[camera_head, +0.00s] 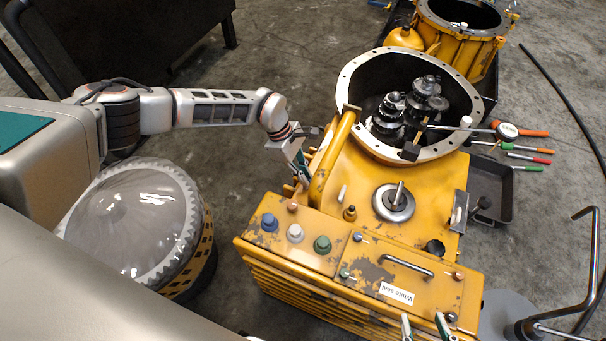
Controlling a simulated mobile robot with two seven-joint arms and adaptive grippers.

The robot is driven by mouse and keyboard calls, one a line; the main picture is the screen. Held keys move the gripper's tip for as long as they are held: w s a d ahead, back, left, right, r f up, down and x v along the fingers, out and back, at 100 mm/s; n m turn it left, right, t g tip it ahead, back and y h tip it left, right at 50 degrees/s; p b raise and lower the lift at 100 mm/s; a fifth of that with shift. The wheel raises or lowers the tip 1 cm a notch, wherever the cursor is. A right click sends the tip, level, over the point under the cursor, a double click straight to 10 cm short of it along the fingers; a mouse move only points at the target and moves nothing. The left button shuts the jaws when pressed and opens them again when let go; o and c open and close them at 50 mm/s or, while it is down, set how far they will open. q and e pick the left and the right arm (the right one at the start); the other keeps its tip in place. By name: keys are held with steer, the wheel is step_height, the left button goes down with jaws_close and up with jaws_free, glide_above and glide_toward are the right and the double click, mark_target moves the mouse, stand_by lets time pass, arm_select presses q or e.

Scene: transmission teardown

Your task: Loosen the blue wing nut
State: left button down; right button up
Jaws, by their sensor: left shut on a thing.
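The yellow transmission housing (350,215) stands in the middle. A blue rounded knob (269,222) sits on its front left top. A small bluish fastener (357,237) is at the rear left corner of the cover plate; at this size I cannot tell whether either is a wing nut. My left gripper (303,172) points down beside the yellow tube at the housing's left edge.
A white knob (295,233) and a green knob (322,244) sit beside the blue one. The open round bell housing (358,82) holds gears at the back. A grey tray (488,186) and several screwdrivers lie right. A drum (140,215) stands left.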

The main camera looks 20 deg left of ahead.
arm_select(q)
steer(key=shift+s+f, duration=0.1)
arm_select(e)
steer(key=shift+s+f, duration=0.2)
steer(key=shift+f, duration=0.1)
arm_select(q)
steer(key=c, duration=2.3)
jaws_free()
steer(key=shift+c, duration=0.2)
steer(key=shift+o, duration=1)
arm_select(e)
steer(key=shift+w+r, duration=0.3)
steer(key=shift+r, duration=0.1)
